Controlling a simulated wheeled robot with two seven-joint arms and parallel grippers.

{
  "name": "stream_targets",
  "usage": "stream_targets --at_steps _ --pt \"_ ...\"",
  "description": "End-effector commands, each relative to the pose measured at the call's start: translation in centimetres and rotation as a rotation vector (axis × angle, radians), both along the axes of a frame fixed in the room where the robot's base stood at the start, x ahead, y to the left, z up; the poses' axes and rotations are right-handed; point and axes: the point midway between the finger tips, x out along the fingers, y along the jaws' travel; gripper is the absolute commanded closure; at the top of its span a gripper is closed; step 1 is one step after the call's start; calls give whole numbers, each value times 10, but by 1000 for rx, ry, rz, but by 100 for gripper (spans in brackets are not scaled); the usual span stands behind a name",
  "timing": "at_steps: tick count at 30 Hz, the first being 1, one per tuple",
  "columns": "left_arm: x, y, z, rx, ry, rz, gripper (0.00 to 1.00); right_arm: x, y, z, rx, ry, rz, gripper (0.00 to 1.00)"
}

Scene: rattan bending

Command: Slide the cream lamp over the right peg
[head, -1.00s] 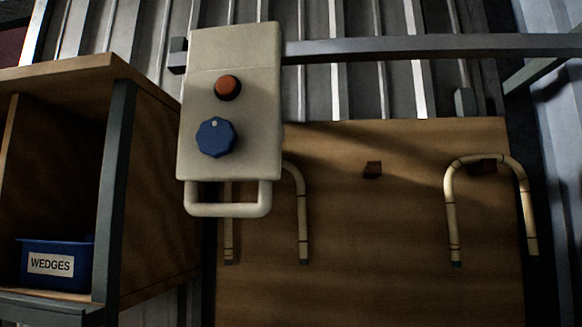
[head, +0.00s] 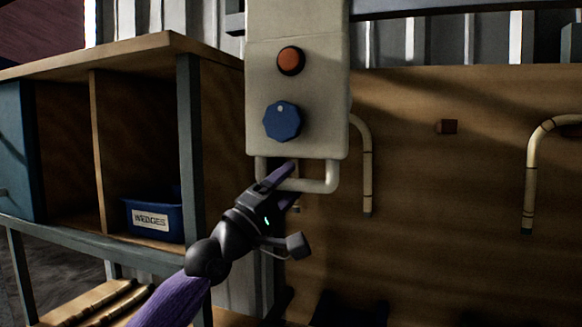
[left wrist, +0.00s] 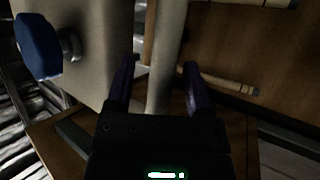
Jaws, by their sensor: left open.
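The cream lamp (head: 318,28) is a box with an orange button (head: 291,61), a blue knob (head: 282,121) and a pale loop handle (head: 332,176) below. It hangs in front of the wooden board. My left gripper (head: 285,180), with purple fingers, is at the handle's lower bar. In the left wrist view the left gripper (left wrist: 160,85) is open, with the handle (left wrist: 163,62) between its fingers; contact cannot be told. The right peg is at the right edge, mostly behind bent rattan (head: 535,160). My right gripper is not in view.
A rail (head: 440,8) runs across the top right. Another bent rattan piece (head: 367,165) hangs partly behind the lamp. A wooden shelf (head: 140,60) with a blue WEDGES bin (head: 155,222) stands left. The board (head: 430,240) is clear between the rattan pieces.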

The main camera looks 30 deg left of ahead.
Motion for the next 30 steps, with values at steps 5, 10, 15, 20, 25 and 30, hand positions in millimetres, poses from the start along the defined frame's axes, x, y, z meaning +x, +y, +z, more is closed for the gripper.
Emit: stream_targets --at_steps 5,10,15,20,25,30 --pt "6 -2 3 0 1 0 33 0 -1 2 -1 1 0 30" --pt "6 -1 2 1 2 1 33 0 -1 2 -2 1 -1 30" --pt "6 -1 2 1 2 1 67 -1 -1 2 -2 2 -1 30" --pt "6 -1 2 1 2 1 100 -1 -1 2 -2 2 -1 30" --pt "6 -1 2 1 2 1 100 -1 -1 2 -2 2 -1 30" --pt "6 -1 2 1 3 1 100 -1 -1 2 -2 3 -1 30"
